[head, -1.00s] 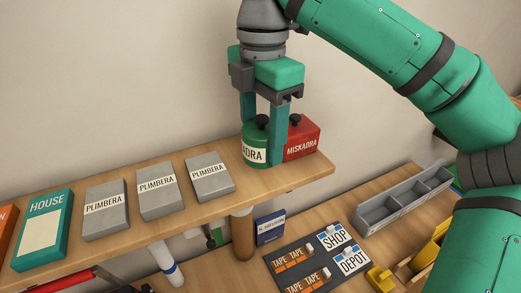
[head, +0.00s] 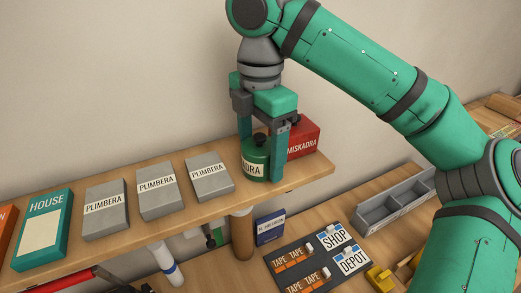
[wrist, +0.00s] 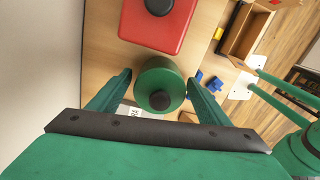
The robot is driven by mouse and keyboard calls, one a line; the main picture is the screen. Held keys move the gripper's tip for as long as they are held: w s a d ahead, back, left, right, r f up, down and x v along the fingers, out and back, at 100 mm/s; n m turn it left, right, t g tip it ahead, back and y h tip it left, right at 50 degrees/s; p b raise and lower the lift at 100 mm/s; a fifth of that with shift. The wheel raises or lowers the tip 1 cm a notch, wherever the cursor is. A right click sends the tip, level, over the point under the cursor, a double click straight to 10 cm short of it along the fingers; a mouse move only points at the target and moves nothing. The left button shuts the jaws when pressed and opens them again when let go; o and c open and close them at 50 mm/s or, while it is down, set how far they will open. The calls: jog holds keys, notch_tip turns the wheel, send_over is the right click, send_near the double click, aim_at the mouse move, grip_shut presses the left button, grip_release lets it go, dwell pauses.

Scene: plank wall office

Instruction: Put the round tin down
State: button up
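The round tin (head: 254,170) is green with a black knob and a pale label partly reading "DRA". It is upright at the right part of the upper wooden shelf (head: 215,203). My gripper (head: 261,160) points down with one finger on each side of the tin and appears closed on it. The right finger hides part of the label. In the wrist view, the tin (wrist: 147,78) sits between the two fingertips. Its base is low at the shelf top; I cannot tell whether it touches.
A red MISKADRA box (head: 303,140) stands right behind the tin. Several grey PLIMBERA boxes (head: 208,178) and a teal HOUSE box (head: 42,230) are to the left. Below are a grey divided tray (head: 395,205) and a dark label board (head: 310,265). Shelf is free between tin and nearest grey box.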

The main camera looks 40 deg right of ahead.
jog(key=shift+r, duration=0.1)
notch_tip(320, 180, up, 12)
dwell(0.8)
dwell(0.6)
